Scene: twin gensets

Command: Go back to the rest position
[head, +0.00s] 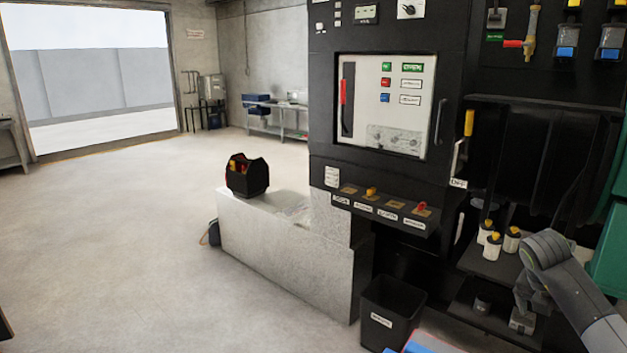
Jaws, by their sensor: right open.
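My right arm comes in from the lower right edge, and its gripper (530,297) points down in front of the dark lower shelf of the cabinet. The gripper is open, and I see nothing between its fingers. My left gripper is not in view. The black control cabinet (322,90) stands in the middle, with a pale panel (405,110) carrying green, red and blue labelled parts. Below it a sloped ledge (385,208) holds several labelled switches, one yellow and one red.
White containers with yellow tops (493,245) stand on a shelf beside my right arm. A black bin (390,315) stands on the floor below. A concrete plinth (285,250) carries a black tool bag (247,176). The floor at the left is clear, towards a wide open doorway (90,75).

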